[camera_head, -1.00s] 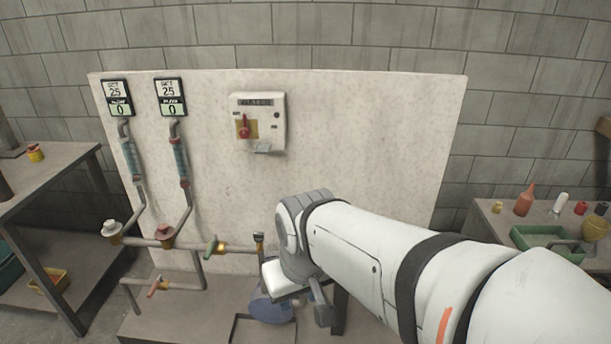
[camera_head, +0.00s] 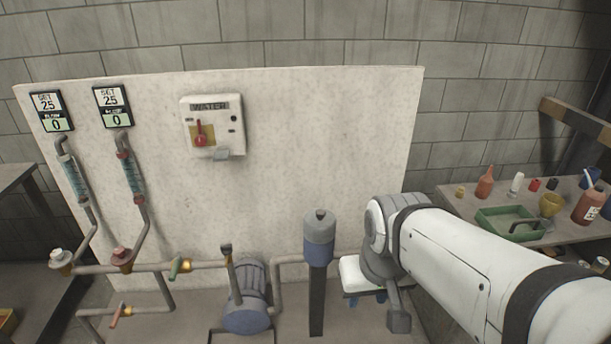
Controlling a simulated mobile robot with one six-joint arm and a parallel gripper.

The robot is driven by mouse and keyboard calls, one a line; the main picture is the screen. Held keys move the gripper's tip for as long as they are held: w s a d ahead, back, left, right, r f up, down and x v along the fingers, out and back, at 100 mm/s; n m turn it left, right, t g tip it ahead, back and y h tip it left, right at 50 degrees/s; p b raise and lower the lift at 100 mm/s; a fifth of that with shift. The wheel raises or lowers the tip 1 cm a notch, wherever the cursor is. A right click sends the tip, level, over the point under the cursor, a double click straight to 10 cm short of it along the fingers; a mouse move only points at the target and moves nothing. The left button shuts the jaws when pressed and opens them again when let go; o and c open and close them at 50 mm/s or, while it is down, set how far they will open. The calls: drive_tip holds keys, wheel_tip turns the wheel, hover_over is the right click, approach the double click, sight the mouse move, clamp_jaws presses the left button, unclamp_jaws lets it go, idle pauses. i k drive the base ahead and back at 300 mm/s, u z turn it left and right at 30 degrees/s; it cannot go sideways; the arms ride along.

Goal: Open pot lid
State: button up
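A blue-grey cylinder with a grey cap and a small knob on top (camera_head: 319,238) stands upright on a dark post at the lower middle. It looks like the lidded pot, and its cap is seated on it. My gripper (camera_head: 376,302) is to the right of this cylinder and lower than its cap, with a visible gap between them. Part of the gripper is hidden by my wrist and arm. I cannot tell whether its fingers are open or shut, and I see nothing held.
A blue motor or pump (camera_head: 246,300) sits left of the post, with pipes and valves further left. A pale panel (camera_head: 280,120) with a control box (camera_head: 212,127) stands behind. A side table (camera_head: 450,200) at right holds a green tray (camera_head: 509,224) and bottles.

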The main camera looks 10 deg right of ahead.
sight(319, 224)
drive_tip(key=u, duration=0.05)
drive_tip(key=i, duration=1)
drive_tip(key=z, duration=0.05)
